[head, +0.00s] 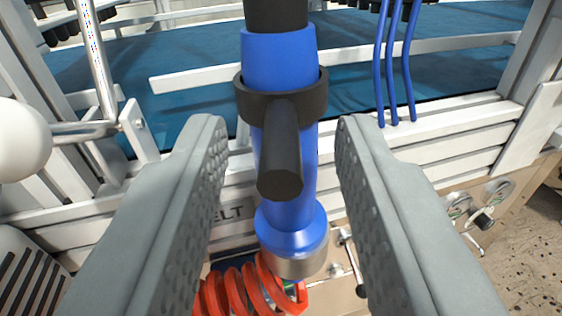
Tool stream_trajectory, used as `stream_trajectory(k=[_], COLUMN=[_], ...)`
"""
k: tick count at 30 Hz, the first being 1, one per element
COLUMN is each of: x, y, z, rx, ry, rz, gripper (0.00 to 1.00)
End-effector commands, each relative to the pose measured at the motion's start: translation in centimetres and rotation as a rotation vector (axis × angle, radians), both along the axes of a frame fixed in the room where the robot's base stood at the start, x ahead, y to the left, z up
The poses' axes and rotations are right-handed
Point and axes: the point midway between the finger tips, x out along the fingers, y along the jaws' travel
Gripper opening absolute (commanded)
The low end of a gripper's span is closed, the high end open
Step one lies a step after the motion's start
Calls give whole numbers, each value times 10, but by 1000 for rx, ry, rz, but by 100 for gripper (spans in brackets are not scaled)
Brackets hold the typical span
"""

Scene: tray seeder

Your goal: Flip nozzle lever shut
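The nozzle (287,175) is a blue tube with a black upper end and a metal collar at its lower end. Its black lever (281,150) is a ring around the tube with a short round handle that points toward the camera and slightly down. My gripper (280,125) is open. Its two grey padded fingers stand on either side of the nozzle and lever, with a gap on each side, and neither appears to touch them. The part of the tube behind the lever handle is hidden.
A red coiled hose (245,292) hangs below the nozzle. Behind are white frame rails (440,143) and a blue belt (440,75). A white rounded knob (20,140) on a metal rod is at the left.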

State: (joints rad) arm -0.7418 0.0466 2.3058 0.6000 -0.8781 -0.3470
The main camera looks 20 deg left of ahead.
Motion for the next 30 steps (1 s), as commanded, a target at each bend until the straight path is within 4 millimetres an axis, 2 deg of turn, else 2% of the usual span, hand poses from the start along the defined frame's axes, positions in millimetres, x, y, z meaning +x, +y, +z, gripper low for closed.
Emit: stream_trajectory(k=[21, 30], x=[-128, -154], y=[-38, -46], z=[0, -1], rx=[1, 0], ry=[0, 1], rz=[3, 1], gripper=[33, 33])
